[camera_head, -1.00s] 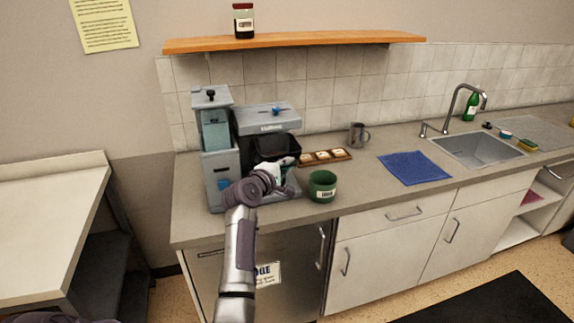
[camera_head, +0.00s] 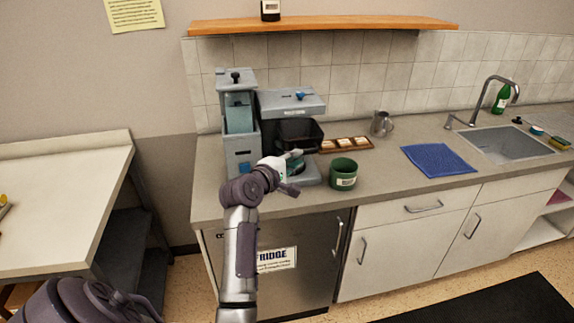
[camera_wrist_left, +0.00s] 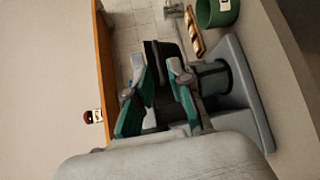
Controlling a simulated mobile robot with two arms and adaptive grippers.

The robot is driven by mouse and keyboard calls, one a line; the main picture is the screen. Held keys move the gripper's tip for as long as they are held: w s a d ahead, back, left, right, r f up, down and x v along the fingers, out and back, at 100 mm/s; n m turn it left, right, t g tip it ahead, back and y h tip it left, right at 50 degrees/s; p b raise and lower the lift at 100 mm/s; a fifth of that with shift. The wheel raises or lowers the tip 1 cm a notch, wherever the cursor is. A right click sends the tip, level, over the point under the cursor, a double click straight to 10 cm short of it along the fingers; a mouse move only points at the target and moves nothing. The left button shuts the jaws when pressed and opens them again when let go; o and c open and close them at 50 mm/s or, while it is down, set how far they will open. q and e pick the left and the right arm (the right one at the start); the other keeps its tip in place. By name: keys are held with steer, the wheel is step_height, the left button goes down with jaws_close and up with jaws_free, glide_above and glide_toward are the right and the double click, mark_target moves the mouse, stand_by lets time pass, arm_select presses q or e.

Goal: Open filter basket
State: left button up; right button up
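The coffee machine (camera_head: 291,104) stands on the counter with its black filter basket (camera_head: 300,131) under the grey top. The basket looks closed under the machine. My left gripper (camera_head: 294,161) is in front of the machine, just below and in front of the basket. In the left wrist view the green-padded fingers of the left gripper (camera_wrist_left: 158,82) are apart, with the dark basket (camera_wrist_left: 161,54) beyond them. Nothing shows held between them. I cannot tell whether a finger touches the basket. My right gripper is not in view.
A green mug (camera_head: 343,175) stands close to the right of my gripper. A wooden tray (camera_head: 345,144) and a metal pitcher (camera_head: 382,124) are behind it. A grey grinder (camera_head: 239,120) stands left of the basket. A blue cloth (camera_head: 438,159) lies further right, before the sink (camera_head: 508,145).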

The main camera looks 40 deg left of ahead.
arm_select(q)
steer(key=s, duration=0.4)
steer(key=shift+s+d+r, duration=0.2)
steer(key=shift+r, duration=0.15)
